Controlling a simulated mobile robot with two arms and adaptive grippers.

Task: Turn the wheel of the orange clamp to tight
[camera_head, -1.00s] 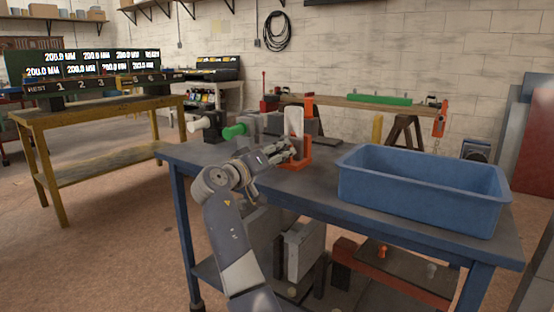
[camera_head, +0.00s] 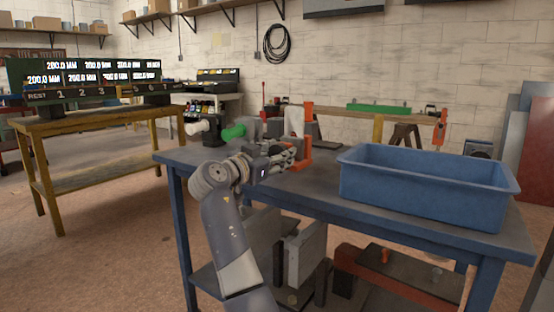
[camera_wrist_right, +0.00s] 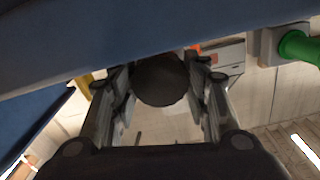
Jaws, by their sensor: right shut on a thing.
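The orange clamp (camera_head: 306,140) stands upright on the blue bench near its back edge, with a pale block (camera_head: 293,121) beside its upright. My right gripper (camera_head: 287,158) is at the clamp's near left side and covers part of it. In the right wrist view a dark round wheel (camera_wrist_right: 160,80) sits between the two fingers of this gripper (camera_wrist_right: 160,92), which are shut on it. A small bit of orange shows behind it. The wheel is hidden by the gripper in the head view, and its turn cannot be read. My left gripper is not in view.
A blue bin (camera_head: 428,188) fills the right part of the blue bench (camera_head: 318,195). A green-handled tool (camera_head: 234,132) and a white-ended one (camera_head: 198,127) are left of the clamp. A yellow bench (camera_head: 100,114) with displays stands at the left.

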